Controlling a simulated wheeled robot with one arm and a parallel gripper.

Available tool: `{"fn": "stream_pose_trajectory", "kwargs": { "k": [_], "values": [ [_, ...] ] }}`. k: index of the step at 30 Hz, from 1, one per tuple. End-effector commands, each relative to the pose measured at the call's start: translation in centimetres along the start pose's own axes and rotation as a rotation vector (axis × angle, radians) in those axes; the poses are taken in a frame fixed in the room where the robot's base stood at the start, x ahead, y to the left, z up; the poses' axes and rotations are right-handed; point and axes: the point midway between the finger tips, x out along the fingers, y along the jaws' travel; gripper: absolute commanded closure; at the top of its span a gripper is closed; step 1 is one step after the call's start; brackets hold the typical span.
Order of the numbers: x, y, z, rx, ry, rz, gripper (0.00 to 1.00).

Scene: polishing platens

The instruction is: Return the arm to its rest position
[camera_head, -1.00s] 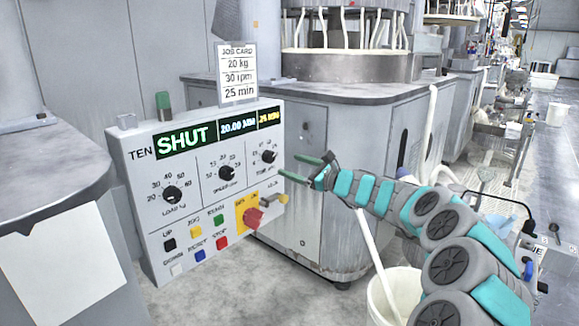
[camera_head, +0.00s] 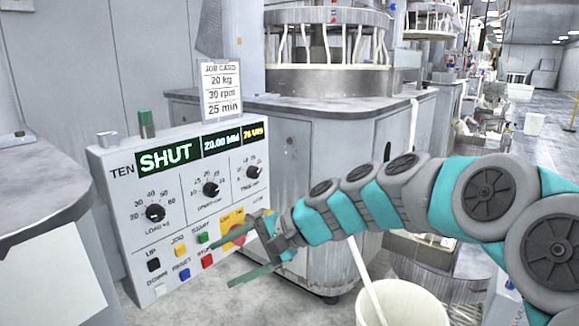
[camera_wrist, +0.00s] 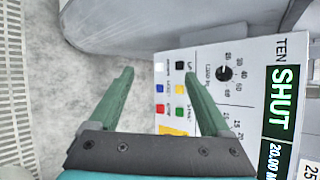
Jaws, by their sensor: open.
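My gripper (camera_head: 232,258) is open and empty, with two green fingers. In the head view it is in front of the lower right part of the control panel (camera_head: 100,185), and its fingers overlap the yellow plate with the red knob (camera_head: 238,232). My teal and grey arm reaches in from the right edge. In the wrist view the open fingers (camera_wrist: 158,88) point toward the floor and the panel's button rows, with nothing between them. Whether a finger touches the panel cannot be told. The panel display (camera_head: 168,157) reads SHUT.
A white bucket (camera_head: 425,305) with a pale stick stands below my arm. A job card (camera_head: 221,90) stands above the panel. A large grey machine (camera_head: 300,150) is behind, and a grey table (camera_head: 40,190) is at left. Open floor (camera_head: 545,160) lies at far right.

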Motion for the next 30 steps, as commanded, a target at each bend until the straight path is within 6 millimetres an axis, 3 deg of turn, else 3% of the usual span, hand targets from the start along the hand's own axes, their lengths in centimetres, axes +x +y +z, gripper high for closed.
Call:
{"fn": "stream_pose_trajectory", "kwargs": {
  "k": [1,3,8,12,16,21,29,30],
  "values": [
    [-0.4,2.6,1.6,-0.063,0.014,0.075,0.19],
    [-1.1,6.5,3.1,-0.145,0.032,0.186,0.19],
    [-3.8,15.9,5.8,-0.292,0.059,0.45,0.19],
    [-7.6,24.0,7.4,-0.375,0.073,0.679,0.19],
    [-11.3,30.3,9.0,-0.403,0.066,0.857,0.19],
    [-14.6,34.9,10.4,-0.407,0.052,0.993,0.19],
    [-15.5,36.0,10.8,-0.408,0.046,1.028,0.19],
    [-15.4,36.0,10.8,-0.408,0.046,1.027,0.22]
  ]
}}
